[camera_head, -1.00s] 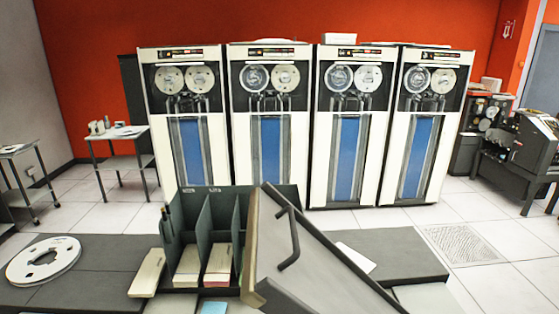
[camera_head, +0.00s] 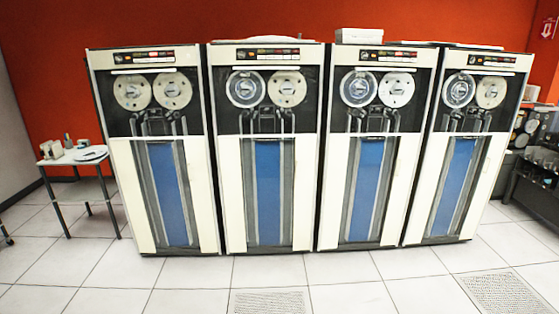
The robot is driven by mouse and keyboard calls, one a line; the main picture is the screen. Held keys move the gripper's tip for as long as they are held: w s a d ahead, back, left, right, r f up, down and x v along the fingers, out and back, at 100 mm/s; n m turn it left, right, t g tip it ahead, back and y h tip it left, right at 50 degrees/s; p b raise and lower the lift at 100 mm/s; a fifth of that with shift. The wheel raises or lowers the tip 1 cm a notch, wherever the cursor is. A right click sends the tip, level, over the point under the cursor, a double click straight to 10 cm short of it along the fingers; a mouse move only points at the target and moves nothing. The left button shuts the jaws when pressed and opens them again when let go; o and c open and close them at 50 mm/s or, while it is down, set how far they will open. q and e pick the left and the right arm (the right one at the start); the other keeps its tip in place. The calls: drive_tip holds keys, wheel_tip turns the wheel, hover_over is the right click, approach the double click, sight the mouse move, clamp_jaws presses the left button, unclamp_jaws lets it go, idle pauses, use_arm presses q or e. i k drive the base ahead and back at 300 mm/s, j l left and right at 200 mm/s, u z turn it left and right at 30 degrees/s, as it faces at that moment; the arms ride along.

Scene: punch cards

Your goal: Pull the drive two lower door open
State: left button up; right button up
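Several tall white tape drives stand side by side against the red wall. The second from the left (camera_head: 230,165) has two reels in its black upper section, the left one (camera_head: 246,88) darker and glassy, the right one (camera_head: 289,88) pale. Below them is its white lower door (camera_head: 308,200) with a blue central panel (camera_head: 268,190) between grey strips. The lower door looks shut. Neither of my grippers is in view.
A small table (camera_head: 75,158) with items on it stands left of the drives. Dark equipment (camera_head: 535,160) is at the right edge. The tiled floor (camera_head: 190,290) before the drives is clear, with vented tiles (camera_head: 270,302) set in it.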

sight(229, 151)
drive_tip(key=i, duration=2.25)
drive_tip(key=i+u, duration=0.1)
drive_tip(key=i, duration=0.6)
drive_tip(key=i+l+u, duration=0.1)
drive_tip(key=i, duration=0.65)
drive_tip(key=i+l, duration=0.2)
drive_tip(key=i, duration=0.5)
drive_tip(key=i+u, duration=0.3)
